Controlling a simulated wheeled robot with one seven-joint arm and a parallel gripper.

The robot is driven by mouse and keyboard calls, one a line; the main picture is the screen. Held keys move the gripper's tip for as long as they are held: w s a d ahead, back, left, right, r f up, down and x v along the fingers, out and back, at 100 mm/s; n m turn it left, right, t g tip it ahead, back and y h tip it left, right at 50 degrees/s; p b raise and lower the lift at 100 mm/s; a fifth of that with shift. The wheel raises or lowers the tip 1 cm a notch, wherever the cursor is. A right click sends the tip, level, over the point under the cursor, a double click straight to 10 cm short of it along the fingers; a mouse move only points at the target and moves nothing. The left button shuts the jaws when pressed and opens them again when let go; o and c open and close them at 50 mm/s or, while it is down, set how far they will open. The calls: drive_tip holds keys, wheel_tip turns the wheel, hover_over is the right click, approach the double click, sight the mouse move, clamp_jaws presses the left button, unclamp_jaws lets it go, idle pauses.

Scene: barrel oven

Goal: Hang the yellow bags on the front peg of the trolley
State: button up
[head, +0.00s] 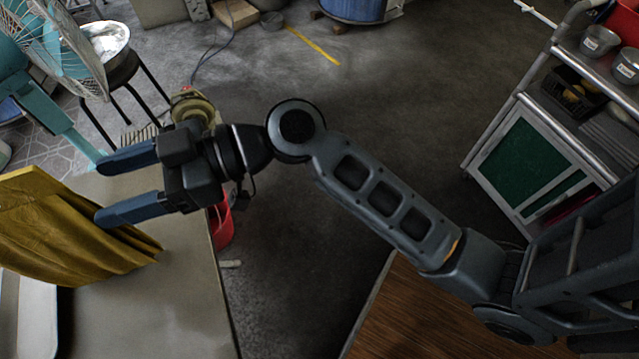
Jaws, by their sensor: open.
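The yellow bags (62,240) show at the left edge as a folded mustard-yellow bundle above the grey table, beside a white tray. My gripper (102,193) is open, with its two blue fingers pointing left. The lower finger overlaps the bundle in the picture; I cannot tell whether it touches. The upper finger is clear of it. The trolley (512,205) stands at the right, with a metal frame and green panel. A pale rod (535,13) sticks out at its top left; I cannot tell whether it is the front peg.
A teal fan (40,40) and a black stool (118,72) stand at the upper left. The grey table (170,300) fills the lower left, with a red container (222,225) by its edge. A brown wooden surface (395,310) is at the lower middle. Open floor lies between table and trolley.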

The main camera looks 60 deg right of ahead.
drive_tip(key=s+d+f+m+t+h, duration=0.2)
drive_tip(key=s+d+f+m+h, duration=0.7)
drive_tip(key=s+f, duration=0.35)
drive_tip(key=s+d+r+h, duration=0.2)
drive_tip(key=s+r, duration=0.1)
drive_tip(key=s, duration=0.6)
drive_tip(key=s+d+r+m+t+h, duration=0.1)
drive_tip(key=s+d+r+h, duration=0.1)
drive_tip(key=s, duration=0.6)
wheel_tip(320, 180, up, 2)
drive_tip(key=shift+s+d+r+h, duration=0.25)
drive_tip(key=shift+s+d+h, duration=0.15)
drive_tip(key=shift+h, duration=0.1)
drive_tip(key=shift+r, duration=0.1)
drive_tip(key=shift+r+p, duration=0.3)
drive_tip(key=shift+p, duration=0.1)
